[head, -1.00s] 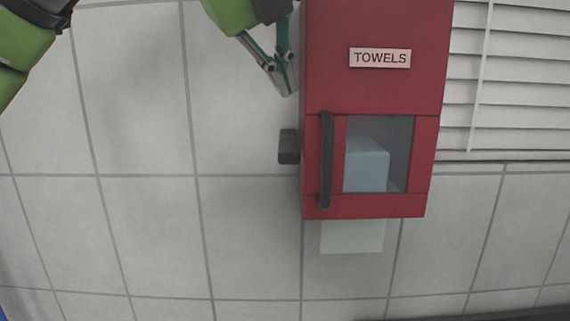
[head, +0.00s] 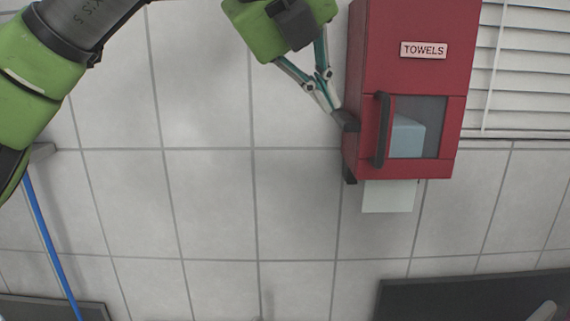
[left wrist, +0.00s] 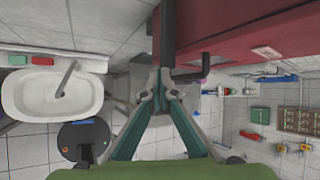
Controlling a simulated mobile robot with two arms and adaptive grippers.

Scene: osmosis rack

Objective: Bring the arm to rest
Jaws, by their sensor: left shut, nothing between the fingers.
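The red towel dispenser (head: 373,60) hangs on the tiled wall, with a "TOWELS" label, a window and a dark vertical handle (head: 382,130). A pale paper towel (head: 388,197) hangs below it. My left gripper (head: 334,110) is shut and empty at the dispenser's left side. Its fingertips meet or overlap a dark block (head: 347,121) there; I cannot tell if they touch. A second dark piece (head: 349,175) shows at the dispenser's lower left corner. In the left wrist view the closed fingertips (left wrist: 162,90) lie beside the red dispenser (left wrist: 235,30). My right gripper is out of view.
White blinds (head: 525,60) are right of the dispenser. A dark panel (head: 470,297) lies along the lower right. The wall left of the dispenser is clear. The left wrist view shows a white sink (left wrist: 45,95) and a round dark bin (left wrist: 82,138).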

